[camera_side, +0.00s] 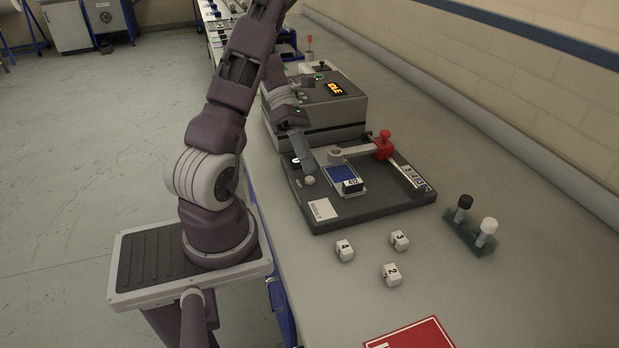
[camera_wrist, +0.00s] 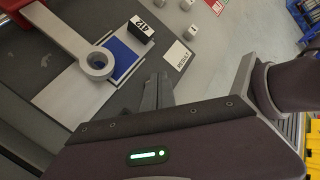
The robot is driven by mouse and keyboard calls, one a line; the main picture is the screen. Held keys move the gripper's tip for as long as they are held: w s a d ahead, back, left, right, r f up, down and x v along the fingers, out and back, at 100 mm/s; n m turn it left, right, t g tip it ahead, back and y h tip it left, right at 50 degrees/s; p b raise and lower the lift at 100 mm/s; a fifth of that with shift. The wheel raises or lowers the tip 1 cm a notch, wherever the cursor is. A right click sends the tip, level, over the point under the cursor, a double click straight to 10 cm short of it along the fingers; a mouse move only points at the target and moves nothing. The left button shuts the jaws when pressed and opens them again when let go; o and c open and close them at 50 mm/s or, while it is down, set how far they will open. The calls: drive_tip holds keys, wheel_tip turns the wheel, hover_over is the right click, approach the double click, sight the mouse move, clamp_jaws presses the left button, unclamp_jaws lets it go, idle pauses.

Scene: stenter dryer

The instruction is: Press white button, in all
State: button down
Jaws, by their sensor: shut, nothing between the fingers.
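A small round whitish button (camera_side: 309,181) sits on the dark base plate (camera_side: 370,203), near its left edge. My gripper (camera_side: 307,168) points down just behind and above it in the side view. I cannot tell whether the fingertips touch the button. In the wrist view my gripper (camera_wrist: 157,92) shows as two dark fingers together, with nothing between them. The button does not show in the wrist view.
A grey box with an orange "IDLE" display (camera_side: 335,89) stands behind the plate. The plate carries a blue pad (camera_side: 338,173), a black block marked 412 (camera_side: 353,186) and a red-knobbed lever (camera_side: 384,146). White numbered cubes (camera_side: 399,240) and capped vials (camera_side: 487,232) stand nearby.

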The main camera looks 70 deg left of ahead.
sight(307, 179)
drive_tip(key=shift+r, duration=0.15)
wheel_tip(307, 179, up, 5)
drive_tip(key=shift+r, duration=0.1)
idle(0.6)
idle(0.6)
drive_tip(key=s+d+r+m+t+y, duration=0.1)
drive_tip(key=s+d+r+m+y, duration=0.2)
drive_tip(key=d+r+m, duration=0.3)
drive_tip(key=s+d+r+m+t+y, duration=0.2)
drive_tip(key=d+r+m+y, duration=0.4)
drive_tip(key=d+m, duration=0.9)
drive_tip(key=s+m, duration=0.1)
drive_tip(key=m, duration=0.7)
drive_tip(key=shift+s+m+t, duration=0.2)
drive_tip(key=shift+m+t, duration=0.1)
